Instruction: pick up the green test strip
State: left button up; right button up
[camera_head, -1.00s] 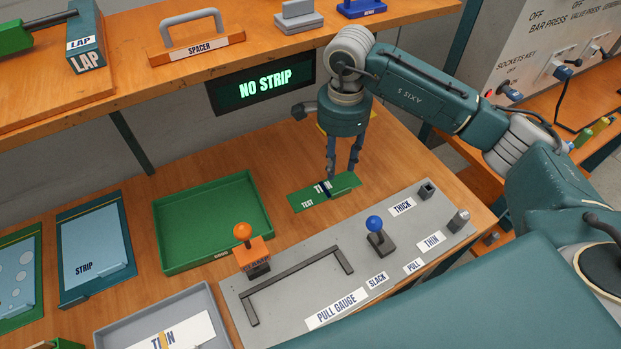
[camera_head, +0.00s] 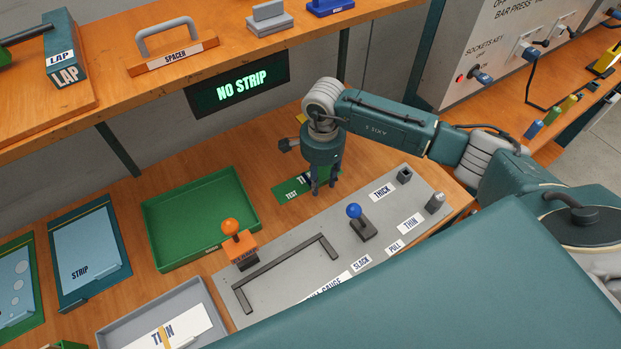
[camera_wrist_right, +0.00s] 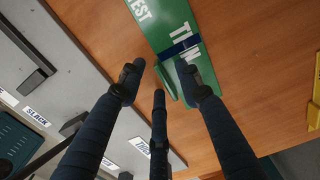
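The green test strip (camera_head: 289,192) lies on the wooden bench, behind the grey gauge plate. It carries white labels reading TEST and THIN. In the right wrist view the strip (camera_wrist_right: 172,28) has a dark blue band across it and a small green raised edge near my fingers. My right gripper (camera_head: 318,190) is low over the strip's right part and hides some of it. In the wrist view its fingers (camera_wrist_right: 162,84) are spread apart, with the strip's near part between them; I cannot tell whether they touch it. My left gripper is not in view.
An empty green tray (camera_head: 205,222) stands left of the strip. The grey pull gauge plate (camera_head: 290,278), with an orange lever (camera_head: 238,244) and a blue-knobbed lever (camera_head: 359,222), lies in front. A display (camera_head: 240,86) reads NO STRIP. The shelf (camera_head: 215,48) overhangs behind.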

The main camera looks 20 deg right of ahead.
grip_shut()
jog(key=shift+r, duration=0.15)
